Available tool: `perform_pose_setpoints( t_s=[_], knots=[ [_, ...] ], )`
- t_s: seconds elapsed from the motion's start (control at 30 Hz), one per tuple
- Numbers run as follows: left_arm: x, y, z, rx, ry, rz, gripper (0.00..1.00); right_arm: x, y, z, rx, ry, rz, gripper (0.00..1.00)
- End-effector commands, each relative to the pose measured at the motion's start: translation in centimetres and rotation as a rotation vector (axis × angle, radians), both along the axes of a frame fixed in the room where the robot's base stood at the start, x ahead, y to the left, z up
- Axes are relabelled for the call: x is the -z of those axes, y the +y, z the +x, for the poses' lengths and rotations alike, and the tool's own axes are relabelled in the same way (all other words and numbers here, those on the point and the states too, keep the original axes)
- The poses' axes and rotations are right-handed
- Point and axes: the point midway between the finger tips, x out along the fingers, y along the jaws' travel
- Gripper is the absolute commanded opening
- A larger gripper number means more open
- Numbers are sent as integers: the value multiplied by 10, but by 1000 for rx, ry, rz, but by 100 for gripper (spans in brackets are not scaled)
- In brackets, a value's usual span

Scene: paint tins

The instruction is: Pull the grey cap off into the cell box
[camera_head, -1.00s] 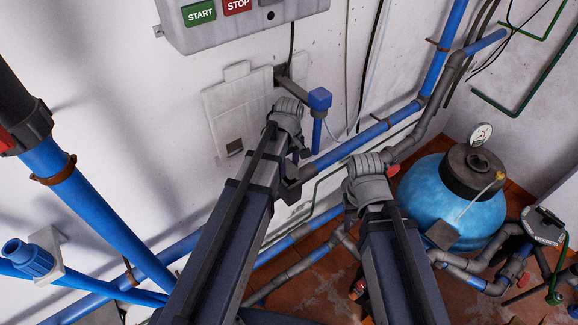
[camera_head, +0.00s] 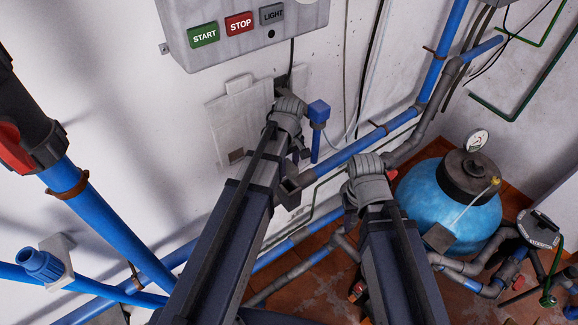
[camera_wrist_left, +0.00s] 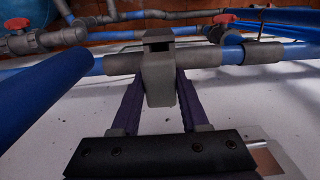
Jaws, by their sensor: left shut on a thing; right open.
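In the left wrist view my left gripper (camera_wrist_left: 160,88) is shut on a grey block-like piece (camera_wrist_left: 158,80), which stands up between the two dark fingers. It may be the grey cap, but I cannot tell for sure. Behind it run a blue pipe and grey couplings, and I cannot tell if the piece touches them. In the head view my left arm's end (camera_head: 287,112) is in front of the wall, its fingers mostly hidden. My right arm's end (camera_head: 368,182) is lower right, with the fingers hidden behind it. I cannot make out a cell box.
A grey control box (camera_head: 240,35) with START, STOP and LIGHT buttons is above. A pale wall panel (camera_head: 230,115) is beside my left arm. Blue pipes (camera_head: 345,150) cross the wall. A blue tank (camera_head: 445,215) stands at right.

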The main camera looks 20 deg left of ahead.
Motion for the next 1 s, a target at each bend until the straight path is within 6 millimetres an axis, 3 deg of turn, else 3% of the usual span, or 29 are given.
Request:
perform_pose_setpoints(
  t_s=[0.33, 0.77, 1.0],
  knots=[
    [-15, 0, 0, 0, 0, 0, 0, -15, 0, 0, 2, 0, 0, 50],
    [-17, 0, 0, 0, 0, 0, 0, -17, 0, 0, 2, 0, 0, 50],
    [-32, 0, 0, 0, 0, 0, 0, -32, 0, 0, 2, 0, 0, 50]
  ],
)
